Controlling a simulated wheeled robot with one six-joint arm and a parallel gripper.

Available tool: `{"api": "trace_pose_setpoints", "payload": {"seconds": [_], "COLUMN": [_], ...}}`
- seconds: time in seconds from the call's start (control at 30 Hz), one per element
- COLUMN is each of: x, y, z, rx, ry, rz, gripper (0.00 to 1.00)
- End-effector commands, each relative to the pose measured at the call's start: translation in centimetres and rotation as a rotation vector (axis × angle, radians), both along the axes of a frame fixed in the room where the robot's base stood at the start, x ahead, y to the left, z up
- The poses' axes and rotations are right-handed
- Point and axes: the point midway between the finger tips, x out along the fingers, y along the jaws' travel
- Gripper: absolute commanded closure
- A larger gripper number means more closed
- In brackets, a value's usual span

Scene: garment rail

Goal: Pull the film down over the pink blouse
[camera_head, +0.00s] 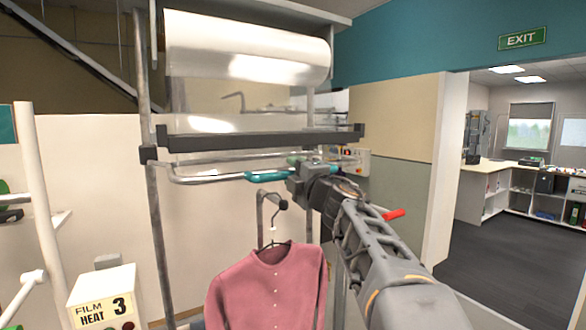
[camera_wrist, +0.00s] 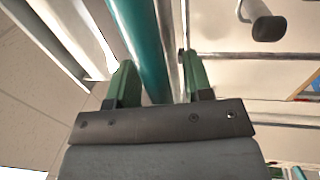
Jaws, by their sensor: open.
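The pink blouse (camera_head: 268,287) hangs on a hanger (camera_head: 273,244) from a hooked post, with its lower part cut off by the picture edge. The film roll (camera_head: 245,50) is high above it, with clear film (camera_head: 215,98) hanging down to a dark crossbar (camera_head: 260,139). Below that is a metal pull bar with a teal grip (camera_head: 268,175), well above the blouse. My gripper (camera_head: 289,168) is at the right end of this grip. In the wrist view, the teal grip (camera_wrist: 143,45) runs between the open green fingers of my gripper (camera_wrist: 160,80); contact is unclear.
A white box marked "FILM HEAT 3" (camera_head: 104,300) stands at lower left. Metal uprights (camera_head: 157,215) frame the film stand. A white post (camera_head: 40,215) is at far left. Open floor (camera_head: 510,255) lies through the doorway at right.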

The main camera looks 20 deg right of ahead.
Motion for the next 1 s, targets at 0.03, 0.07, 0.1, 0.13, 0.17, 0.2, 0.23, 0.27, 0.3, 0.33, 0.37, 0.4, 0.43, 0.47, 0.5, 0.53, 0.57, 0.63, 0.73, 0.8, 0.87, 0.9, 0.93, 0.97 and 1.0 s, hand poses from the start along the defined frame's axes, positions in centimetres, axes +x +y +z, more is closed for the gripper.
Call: {"api": "trace_pose_setpoints", "payload": {"seconds": [0.03, 0.07, 0.1, 0.13, 0.17, 0.2, 0.23, 0.27, 0.3, 0.33, 0.37, 0.4, 0.43, 0.47, 0.5, 0.53, 0.57, 0.63, 0.73, 0.8, 0.87, 0.9, 0.93, 0.97, 1.0], "x": [0.35, 0.49, 0.63, 0.71, 0.77, 0.82, 0.84, 0.85, 0.85, 0.85, 0.84, 0.84, 0.84, 0.83, 0.83, 0.83, 0.83, 0.82, 0.8, 0.79, 0.77, 0.76, 0.74, 0.74, 0.73], "y": [0.05, 0.07, 0.08, 0.1, 0.11, 0.11, 0.12, 0.12, 0.12, 0.12, 0.12, 0.12, 0.12, 0.12, 0.11, 0.11, 0.11, 0.1, 0.11, 0.12, 0.12, 0.13, 0.13, 0.14, 0.13], "z": [0.11, 0.12, 0.12, 0.13, 0.13, 0.14, 0.14, 0.15, 0.14, 0.14, 0.13, 0.13, 0.13, 0.13, 0.13, 0.13, 0.13, 0.14, 0.2, 0.26, 0.3, 0.34, 0.37, 0.4, 0.43], "rx": [0.0, 0.0, 0.0, 0.0, 0.0, 0.0, 0.0, 0.0, 0.0, 0.0, 0.0, 0.0, 0.0, 0.0, 0.0, 0.0, 0.0, 0.0, 0.0, 0.0, 0.0, 0.0, -0.001, 0.0, 0.0], "ry": [0.0, 0.001, 0.001, 0.001, 0.0, 0.0, 0.0, 0.0, 0.0, 0.0, 0.0, 0.0, 0.0, 0.0, 0.0, 0.0, 0.0, 0.0, -0.001, -0.002, -0.003, -0.004, -0.004, -0.005, -0.005], "rz": [0.001, 0.001, 0.0, 0.0, 0.0, 0.0, 0.0, 0.0, 0.0, 0.0, 0.0, 0.0, 0.0, 0.0, 0.0, 0.0, 0.0, 0.0, 0.0, 0.0, 0.0, 0.0, 0.0, 0.0, 0.0], "gripper": [0.54, 0.54, 0.54, 0.54, 0.54, 0.54, 0.54, 0.54, 0.54, 0.54, 0.54, 0.54, 0.54, 0.55, 0.58, 0.61, 0.64, 0.71, 0.8, 0.87, 0.93, 0.97, 1.0, 1.0, 1.0]}}
